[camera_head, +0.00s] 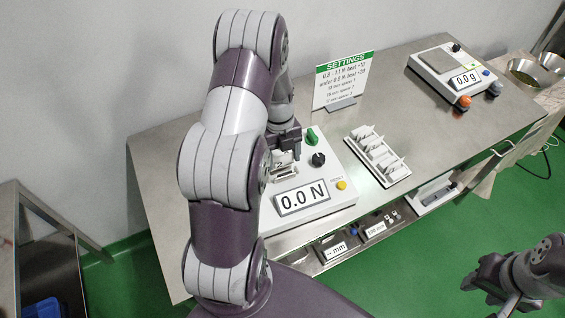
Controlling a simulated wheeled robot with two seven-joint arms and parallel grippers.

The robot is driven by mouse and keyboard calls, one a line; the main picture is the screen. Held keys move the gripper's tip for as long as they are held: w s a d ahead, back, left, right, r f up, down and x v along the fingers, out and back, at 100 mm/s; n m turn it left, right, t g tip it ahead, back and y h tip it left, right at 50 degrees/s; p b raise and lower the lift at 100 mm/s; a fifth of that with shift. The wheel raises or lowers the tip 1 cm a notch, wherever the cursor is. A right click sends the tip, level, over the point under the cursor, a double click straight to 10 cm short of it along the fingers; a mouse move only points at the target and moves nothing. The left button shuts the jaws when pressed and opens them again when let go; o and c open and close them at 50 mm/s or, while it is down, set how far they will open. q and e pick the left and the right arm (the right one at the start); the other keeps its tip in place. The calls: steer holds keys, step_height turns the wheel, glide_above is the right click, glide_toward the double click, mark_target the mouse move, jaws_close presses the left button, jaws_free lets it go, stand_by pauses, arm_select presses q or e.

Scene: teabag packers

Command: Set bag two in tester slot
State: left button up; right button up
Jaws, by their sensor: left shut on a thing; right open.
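The tester (325,195) is a white box on the steel table with a green knob, a black knob, a yellow reset button and a display reading 0.0 N. My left gripper (285,150) is over its back left part, shut on a small pale bag (280,162) that shows a "2". The bag is at the tester's slot area. The arm and gripper hide part of it, so I cannot tell whether it sits in the slot. My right gripper (487,283) is open and empty at the lower right, off the table.
A white rack (377,158) with upright dividers stands right of the tester. A settings sign (342,80) stands behind. A scale (452,72) reading 0.0 g is at the far right, near metal bowls (527,72). A lower shelf holds small devices (332,247). The table between rack and scale is clear.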

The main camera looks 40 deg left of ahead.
mark_target(283, 165)
arm_select(q)
steer(key=f, duration=0.2)
steer(key=shift+s+d+f+p, duration=0.25)
steer(key=shift+s+f+p, duration=0.05)
steer(key=shift+f, duration=0.4)
steer(key=shift+w+a+f, duration=0.1)
steer(key=shift+f, duration=0.1)
steer(key=o, duration=1.1)
steer(key=shift+c, duration=0.2)
